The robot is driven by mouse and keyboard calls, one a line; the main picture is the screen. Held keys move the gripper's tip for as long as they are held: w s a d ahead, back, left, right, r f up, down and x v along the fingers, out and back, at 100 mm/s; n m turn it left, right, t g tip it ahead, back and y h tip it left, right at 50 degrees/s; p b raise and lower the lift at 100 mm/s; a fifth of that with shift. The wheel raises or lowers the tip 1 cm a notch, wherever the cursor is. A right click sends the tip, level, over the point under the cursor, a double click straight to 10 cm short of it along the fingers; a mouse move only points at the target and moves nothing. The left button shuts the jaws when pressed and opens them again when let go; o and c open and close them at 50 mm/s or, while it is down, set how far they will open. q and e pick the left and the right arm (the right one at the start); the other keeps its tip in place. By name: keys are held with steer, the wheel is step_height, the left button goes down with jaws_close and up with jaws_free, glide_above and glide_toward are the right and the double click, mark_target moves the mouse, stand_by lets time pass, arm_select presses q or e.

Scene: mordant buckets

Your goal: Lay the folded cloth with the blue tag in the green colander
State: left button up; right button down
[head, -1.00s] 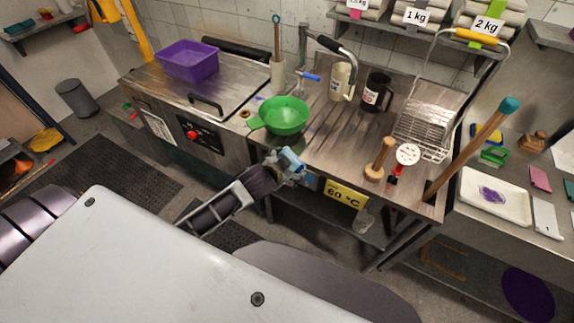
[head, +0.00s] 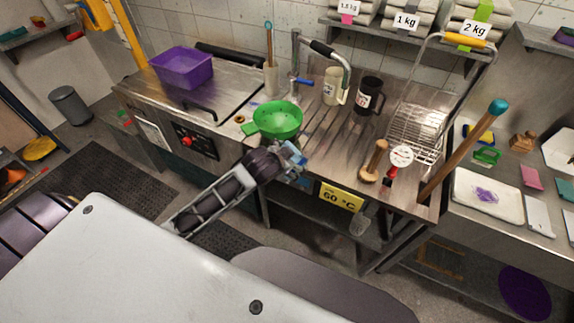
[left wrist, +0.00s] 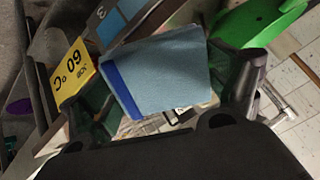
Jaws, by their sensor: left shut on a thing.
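My left gripper (head: 291,161) is shut on a folded light-blue cloth (head: 296,154), in front of the counter's front edge. The cloth also shows in the left wrist view (left wrist: 170,72), pinched between both fingers, with a dark-blue tag (left wrist: 121,91) along one side. The green colander (head: 278,120) stands on the metal counter, just behind and left of the gripper. Part of it shows at the upper right of the left wrist view (left wrist: 258,22). In the head view, the gripper hides part of the cloth. My right gripper is not in view.
A purple tub (head: 182,67) stands at the back left of the counter. A jug (head: 333,86), a dark mug (head: 369,96), a wooden tool (head: 374,161) and a wire rack (head: 415,133) are to the right. A yellow 60 °C sign (head: 341,196) hangs on the counter front.

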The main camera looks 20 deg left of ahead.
arm_select(q)
steer(key=w+a+r+g+p, duration=0.1)
steer(key=w+a+r, duration=0.1)
steer(key=w+r, duration=0.5)
steer(key=w+a+r+g+p, duration=0.15)
steer(key=w+r, duration=0.25)
steer(key=r, duration=0.8)
steer(key=w+a+r+g+p, duration=0.1)
steer(key=w+a+r, duration=0.1)
steer(key=w+r, duration=0.5)
steer(key=a+f+n+g, duration=0.1)
steer(key=a+f, duration=0.1)
steer(key=a, duration=0.3)
steer(key=s+a+f+n+g, duration=0.1)
steer(key=s+f+g, duration=0.3)
steer(key=s+f, duration=0.9)
steer(key=shift+s+a+f+n, duration=0.15)
steer(key=shift+s+a+n, duration=0.25)
steer(key=shift+s+n, duration=0.6)
steer(key=shift+g, duration=0.45)
